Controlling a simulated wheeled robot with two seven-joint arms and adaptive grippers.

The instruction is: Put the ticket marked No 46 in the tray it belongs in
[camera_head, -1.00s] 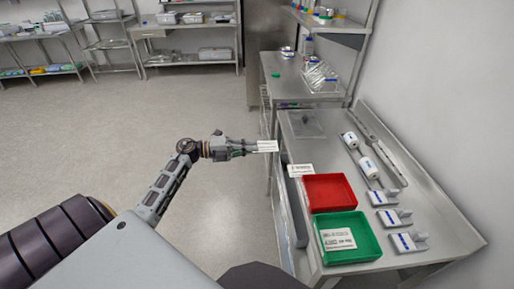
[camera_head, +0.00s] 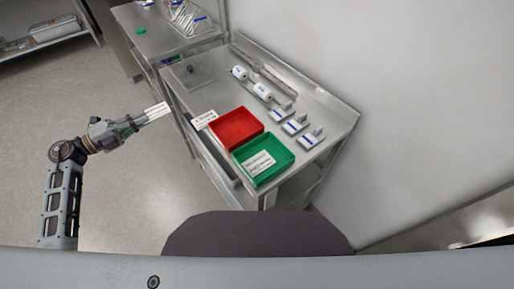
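My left gripper (camera_head: 133,124) is shut on a small white ticket (camera_head: 157,111) and holds it out over the floor, left of the steel table. The print on the ticket is too small to read. A red tray (camera_head: 236,128) and a green tray (camera_head: 264,158) stand side by side on the table's near part. A white label or ticket (camera_head: 258,163) with print shows at the green tray. Another white card (camera_head: 204,120) is at the table edge beside the red tray. My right gripper is not in view.
The steel table (camera_head: 313,108) also carries two white rolls (camera_head: 262,91), several small white blocks with blue stripes (camera_head: 295,124) and a clear flat plate (camera_head: 195,76). A wall stands along its right side. Open floor (camera_head: 60,105) lies to the left.

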